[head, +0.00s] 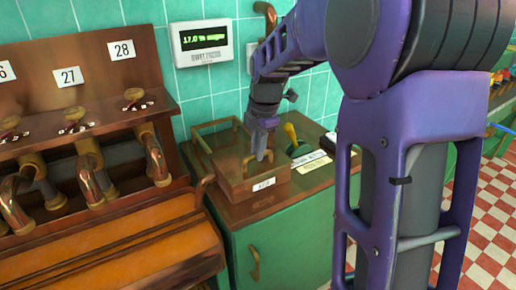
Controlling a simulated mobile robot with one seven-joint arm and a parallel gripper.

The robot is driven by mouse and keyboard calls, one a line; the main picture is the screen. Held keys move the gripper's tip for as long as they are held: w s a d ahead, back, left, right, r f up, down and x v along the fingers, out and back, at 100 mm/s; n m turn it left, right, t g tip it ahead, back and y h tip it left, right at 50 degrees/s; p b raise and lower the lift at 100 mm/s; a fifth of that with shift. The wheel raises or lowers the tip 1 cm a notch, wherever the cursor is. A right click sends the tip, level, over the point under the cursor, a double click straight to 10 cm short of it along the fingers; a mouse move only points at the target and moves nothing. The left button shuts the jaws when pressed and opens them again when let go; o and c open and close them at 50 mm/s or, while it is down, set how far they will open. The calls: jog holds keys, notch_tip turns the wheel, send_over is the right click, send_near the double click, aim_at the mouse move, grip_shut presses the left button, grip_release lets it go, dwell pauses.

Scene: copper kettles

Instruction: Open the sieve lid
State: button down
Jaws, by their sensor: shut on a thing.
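A copper-brown sieve box (236,188) with a small white label on its front stands on the brown top of a green cabinet. My gripper (261,153) reaches down into the top of the box from above. It is shut on a small copper handle (247,163), which I take to be the sieve lid's handle; the fingertips partly hide it. A thin copper-coloured frame (213,124) rises at the back of the box. I cannot tell from this view whether that frame is part of the lid or how far the lid is open.
Left is a wooden rack with copper taps (85,150) and a slatted wooden surface (120,255). A display (204,42) hangs on the tiled wall. Checkered floor (490,215) is clear at right.

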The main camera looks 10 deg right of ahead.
jog(key=shift+w+a+r+p, duration=0.15)
jog(key=shift+w+p, duration=0.25)
jog(key=shift+w, duration=0.15)
jog(key=w+a+p, duration=0.4)
jog(key=w+p, duration=0.4)
jog(key=w, duration=0.5)
jog(key=shift+w+a, duration=0.15)
jog(key=shift+w, duration=0.1)
jog(key=c, duration=0.9)
grip_release()
jog(key=shift+o, duration=0.2)
jog(key=s+d+r, duration=0.1)
jog(key=s+r, duration=0.2)
jog(key=r, duration=1.4)
jog(key=shift+s+p, duration=0.2)
jog(key=shift+p, duration=0.15)
jog(key=shift+f, duration=0.1)
